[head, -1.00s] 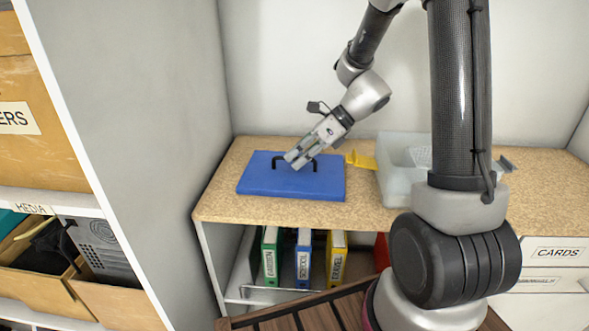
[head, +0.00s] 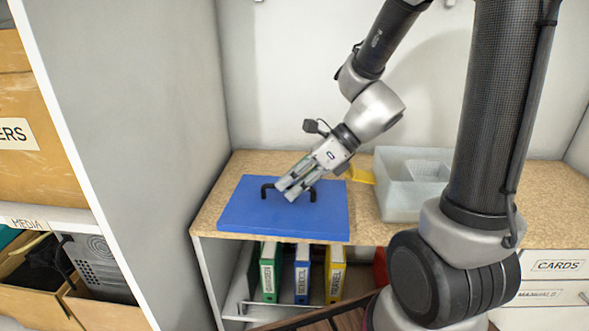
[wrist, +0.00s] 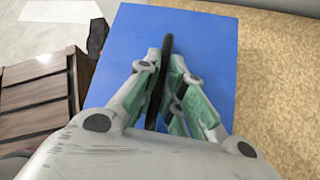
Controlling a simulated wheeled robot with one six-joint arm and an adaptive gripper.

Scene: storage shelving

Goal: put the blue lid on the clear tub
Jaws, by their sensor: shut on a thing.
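The blue lid (head: 285,220) has a black arched handle (head: 313,194) on top. My gripper (head: 287,190) is shut on the handle near its middle. The wrist view shows the dark handle (wrist: 166,60) between the fingers and the blue lid (wrist: 205,30) beneath. In the head view the lid covers part of the worktop's front edge and looks raised, but the gap under it is hidden. The clear tub (head: 402,203) stands on the worktop to the right of the lid, open at the top. My arm hides the space right of the tub.
A yellow object (head: 360,175) lies between lid and tub at the back. The speckled worktop (head: 212,205) is bounded by a grey side panel (head: 185,110) at left. Several binders (head: 302,272) stand below. A slatted wooden piece (wrist: 35,105) shows lower left in the wrist view.

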